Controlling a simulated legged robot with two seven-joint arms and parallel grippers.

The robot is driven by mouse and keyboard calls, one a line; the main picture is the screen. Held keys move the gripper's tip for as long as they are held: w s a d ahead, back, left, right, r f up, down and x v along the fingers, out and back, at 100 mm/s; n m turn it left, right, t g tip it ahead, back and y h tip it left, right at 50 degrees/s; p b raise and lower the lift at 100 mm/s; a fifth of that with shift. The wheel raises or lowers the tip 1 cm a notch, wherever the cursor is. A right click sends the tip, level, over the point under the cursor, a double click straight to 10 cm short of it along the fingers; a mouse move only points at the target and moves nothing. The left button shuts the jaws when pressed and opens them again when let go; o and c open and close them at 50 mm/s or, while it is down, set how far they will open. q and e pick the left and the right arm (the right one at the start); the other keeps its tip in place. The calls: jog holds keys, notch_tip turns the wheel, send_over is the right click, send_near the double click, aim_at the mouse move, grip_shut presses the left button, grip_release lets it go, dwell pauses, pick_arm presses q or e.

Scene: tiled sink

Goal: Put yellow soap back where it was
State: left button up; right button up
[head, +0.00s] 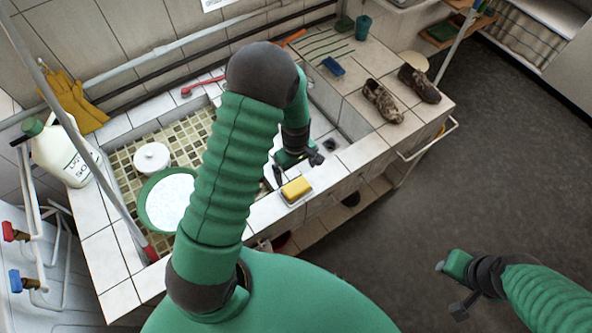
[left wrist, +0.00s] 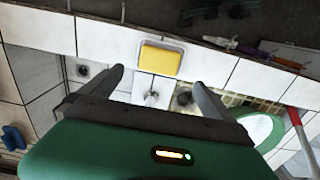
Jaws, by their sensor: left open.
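The yellow soap (head: 296,187) lies on a small pale soap dish (head: 297,200) on the tiled front ledge of the sink. The soap also shows in the left wrist view (left wrist: 159,61), with the dish rim (left wrist: 173,43) around it. My left gripper (head: 297,166) is open and empty, just behind the soap in the head view. In the left wrist view my two fingers (left wrist: 157,77) are spread, with the soap ahead and between them. My right gripper (head: 450,290) hangs over the dark floor at lower right, away from the sink; its jaw opening is unclear.
A green basin (head: 145,205) with white content and a white lidded pot (head: 151,158) stand in the mosaic sink. A jug (head: 62,155) and yellow gloves (head: 75,100) are at left. Shoes (head: 382,102) and a blue brush (head: 333,66) lie on the right counter.

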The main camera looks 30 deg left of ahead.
pick_arm(q)
jog(key=s+d+r+m+t, duration=0.1)
jog(key=s+d+r+m, duration=0.3)
jog(key=r+m, duration=0.2)
jog(key=s+d+r+m+t, duration=0.1)
jog(key=s+d+r+m, duration=0.2)
jog(key=s+r+m, duration=0.2)
notch_tip(320, 180, up, 4)
jog(key=m, duration=0.2)
jog(key=shift+s+d+m+t, duration=0.25)
jog(key=shift+d+m+t, duration=0.05)
jog(key=shift+d, duration=0.05)
jog(key=shift+w, duration=0.15)
